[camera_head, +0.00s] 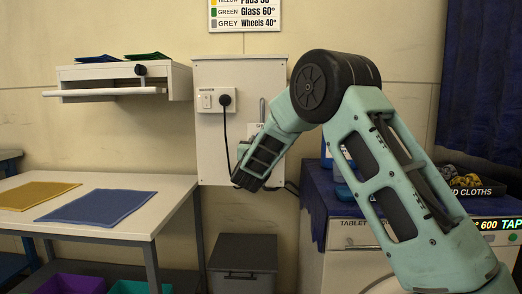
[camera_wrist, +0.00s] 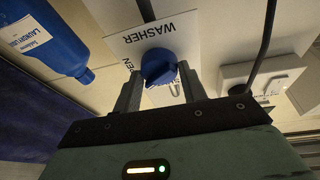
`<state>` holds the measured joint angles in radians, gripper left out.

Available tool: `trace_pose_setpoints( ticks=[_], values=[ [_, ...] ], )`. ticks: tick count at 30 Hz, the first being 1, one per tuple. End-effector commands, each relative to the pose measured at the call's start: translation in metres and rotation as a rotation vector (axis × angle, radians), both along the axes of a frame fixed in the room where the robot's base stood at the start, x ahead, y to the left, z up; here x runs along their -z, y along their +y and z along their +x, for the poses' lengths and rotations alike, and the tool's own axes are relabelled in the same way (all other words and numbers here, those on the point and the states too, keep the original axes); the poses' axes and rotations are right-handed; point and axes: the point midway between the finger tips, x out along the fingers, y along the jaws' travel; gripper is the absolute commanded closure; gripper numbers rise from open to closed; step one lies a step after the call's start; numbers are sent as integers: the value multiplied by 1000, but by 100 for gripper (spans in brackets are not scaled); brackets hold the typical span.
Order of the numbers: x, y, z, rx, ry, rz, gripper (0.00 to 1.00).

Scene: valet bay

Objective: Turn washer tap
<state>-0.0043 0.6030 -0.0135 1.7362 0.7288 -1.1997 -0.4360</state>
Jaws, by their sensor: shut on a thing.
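The washer tap (camera_wrist: 158,66) is a round blue knob in front of a white card (camera_wrist: 125,42) lettered WASHER in the wrist view. My gripper (camera_wrist: 161,72) has one finger on each side of the knob and is shut on it. In the head view my gripper (camera_head: 252,178) is at the front of the white wall panel (camera_head: 215,150), low and right of the socket. The tap is hidden there behind my gripper and arm. Part of the card's lettering, ending in EN, shows beside the left finger in the wrist view.
A blue laundry liquid bottle (camera_wrist: 48,35) is left of the tap in the wrist view. A switched socket (camera_head: 215,100) with a black plug and cable is on the panel. A washer (camera_head: 350,268) stands right, a table with cloths (camera_head: 172,190) left, a grey bin (camera_head: 242,268) below.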

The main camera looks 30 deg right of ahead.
Motion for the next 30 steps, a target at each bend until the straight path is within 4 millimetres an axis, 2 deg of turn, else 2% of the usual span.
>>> trace_pose_setpoints(
  ticks=[15, 30],
  values=[
    [-2, 2, 1, -2, -231, 339, 81],
    [-4, 2, 1, -1, -300, 441, 81]
  ],
)
